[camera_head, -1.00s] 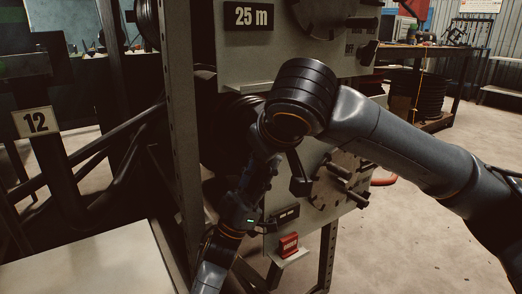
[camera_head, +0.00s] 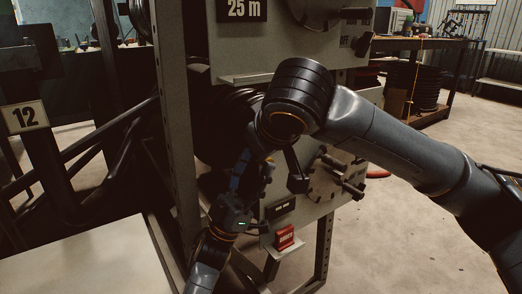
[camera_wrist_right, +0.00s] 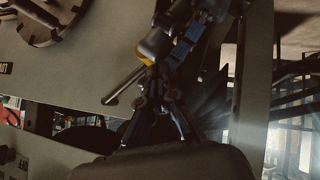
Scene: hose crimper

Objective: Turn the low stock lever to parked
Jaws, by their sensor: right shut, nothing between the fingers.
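In the head view a lever with a thin rod and a black block end (camera_head: 298,184) hangs in front of the lower grey panel, beside a round plate (camera_head: 326,180). In the right wrist view my right gripper (camera_wrist_right: 153,90) is shut with nothing between its fingers. A grey rod with a dark end (camera_wrist_right: 122,86) shows just left of its fingertips; I cannot tell whether they touch. In the head view my right arm's joint covers the area above the lever. A dark arm end (camera_head: 240,185), apparently my left gripper, rises from lower left; its fingers are unclear.
A red tag block (camera_head: 285,237) sits on a small ledge below the panel. The upper panel carries a "25 m" sign (camera_head: 241,8). A steel post (camera_head: 177,130) and a pale tabletop (camera_head: 95,262) stand at left. The floor at right is open.

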